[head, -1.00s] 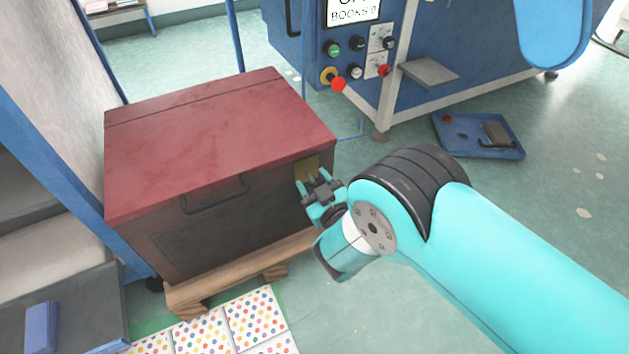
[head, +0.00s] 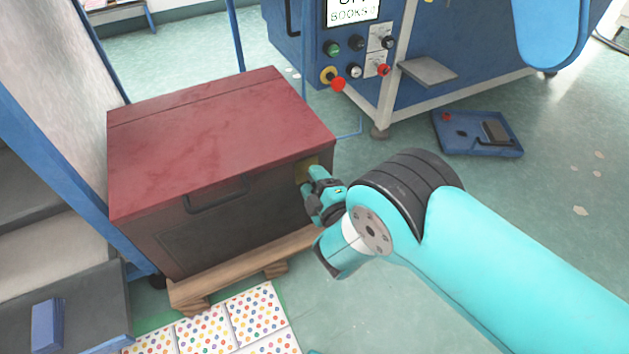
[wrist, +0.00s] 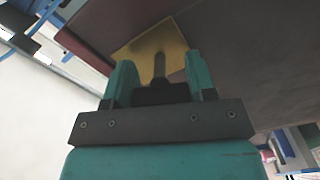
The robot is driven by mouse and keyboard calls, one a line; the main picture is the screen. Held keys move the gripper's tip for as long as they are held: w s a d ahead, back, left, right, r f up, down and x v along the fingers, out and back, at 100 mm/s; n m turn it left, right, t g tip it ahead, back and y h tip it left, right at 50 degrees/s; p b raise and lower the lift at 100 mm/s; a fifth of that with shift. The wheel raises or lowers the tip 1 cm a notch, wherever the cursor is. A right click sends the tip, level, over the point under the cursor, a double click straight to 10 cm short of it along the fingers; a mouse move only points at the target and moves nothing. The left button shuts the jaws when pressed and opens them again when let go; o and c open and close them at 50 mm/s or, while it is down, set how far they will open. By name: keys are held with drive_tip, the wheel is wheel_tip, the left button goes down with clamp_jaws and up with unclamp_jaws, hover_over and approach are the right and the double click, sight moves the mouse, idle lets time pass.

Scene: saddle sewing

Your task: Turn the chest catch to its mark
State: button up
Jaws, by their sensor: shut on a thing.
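The chest (head: 215,145) has a dark red lid and a dark brown front with a handle. A brass plate (head: 305,166) sits at the right end of its front and shows large in the wrist view (wrist: 142,50). The catch (wrist: 159,66) is a narrow dark bar standing out in front of the plate. My gripper (head: 312,183) is at the plate, its two teal fingers on either side of the catch in the wrist view (wrist: 160,84), shut on it. In the head view the fingers hide the catch. I cannot make out the mark.
The chest stands on a wooden pallet (head: 190,292) with dotted sheets (head: 255,312) before it. A blue machine with buttons (head: 345,65) stands behind. A blue tray (head: 450,142) lies on the floor at right. Blue-framed steps (head: 50,230) are at left.

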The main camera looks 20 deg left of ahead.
drive_tip(key=shift+n, duration=2.2)
drive_tip(key=o, duration=0.9)
drive_tip(key=shift+o, duration=0.2)
